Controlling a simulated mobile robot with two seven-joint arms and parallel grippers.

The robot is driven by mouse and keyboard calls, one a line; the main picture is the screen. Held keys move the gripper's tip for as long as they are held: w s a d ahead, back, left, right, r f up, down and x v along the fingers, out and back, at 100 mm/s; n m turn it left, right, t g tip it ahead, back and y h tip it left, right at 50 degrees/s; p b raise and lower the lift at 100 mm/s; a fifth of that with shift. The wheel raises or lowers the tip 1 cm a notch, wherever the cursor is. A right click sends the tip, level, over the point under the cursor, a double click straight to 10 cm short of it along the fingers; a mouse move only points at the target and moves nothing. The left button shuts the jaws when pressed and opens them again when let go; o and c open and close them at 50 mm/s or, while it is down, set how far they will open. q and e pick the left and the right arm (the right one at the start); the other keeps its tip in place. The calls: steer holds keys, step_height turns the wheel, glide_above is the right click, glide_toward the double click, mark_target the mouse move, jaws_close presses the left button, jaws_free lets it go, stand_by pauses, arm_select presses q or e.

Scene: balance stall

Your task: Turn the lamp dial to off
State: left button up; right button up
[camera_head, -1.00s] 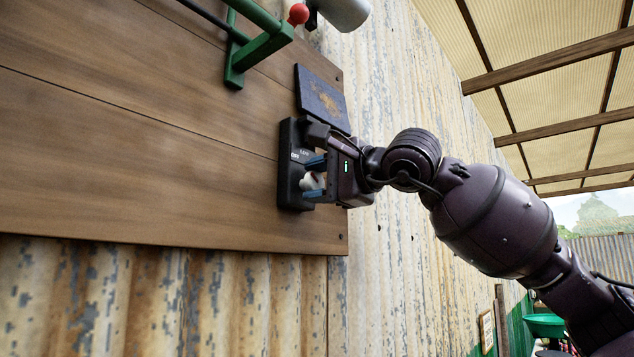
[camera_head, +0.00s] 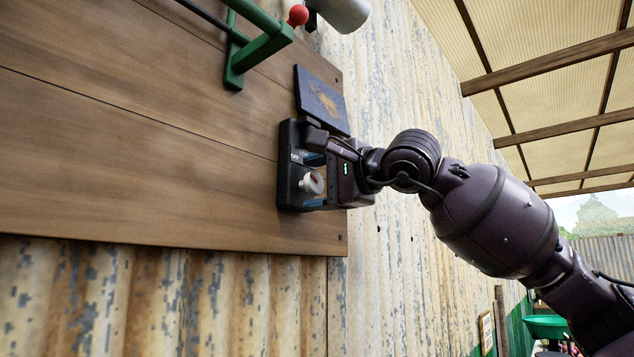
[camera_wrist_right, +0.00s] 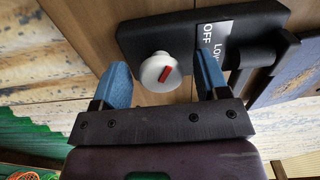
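The lamp dial (camera_head: 313,183) is a pale round knob with a red mark, on a black switch plate (camera_head: 287,190) fixed to the wooden board. In the right wrist view the dial (camera_wrist_right: 153,76) shows its red mark slanting up and right, roughly toward the OFF lettering (camera_wrist_right: 208,35). LOW stands beside OFF; other lettering is hidden, if any. My right gripper (camera_head: 323,178) is at the plate. Its two blue fingers stand apart on either side of the dial in the right wrist view (camera_wrist_right: 163,64), with visible gaps and nothing held. My left gripper is not in view.
A dark blue, rust-stained panel (camera_head: 321,100) sits just above the plate. A green bracket (camera_head: 262,46) with a red ball (camera_head: 298,15) and a pale cylinder (camera_head: 344,10) are higher up. Corrugated wall (camera_head: 130,300) lies below the board, which is bare left of the plate.

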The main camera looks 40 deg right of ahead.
steer(key=shift+s+f+b, duration=0.2)
steer(key=shift+s+b, duration=0.3)
steer(key=shift+b, duration=0.35)
steer(key=shift+s+d+b, duration=0.1)
steer(key=shift+s+b, duration=0.05)
steer(key=shift+b, duration=0.15)
steer(key=shift+s+f+b, duration=0.1)
steer(key=shift+s+b, duration=0.35)
steer(key=shift+b, duration=0.1)
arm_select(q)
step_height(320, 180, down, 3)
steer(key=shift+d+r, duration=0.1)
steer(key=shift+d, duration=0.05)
arm_select(e)
steer(key=s, duration=0.8)
steer(key=shift+s+d+r, duration=0.3)
steer(key=shift+d, duration=0.05)
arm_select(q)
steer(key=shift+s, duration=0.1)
arm_select(e)
steer(key=shift+r, duration=0.1)
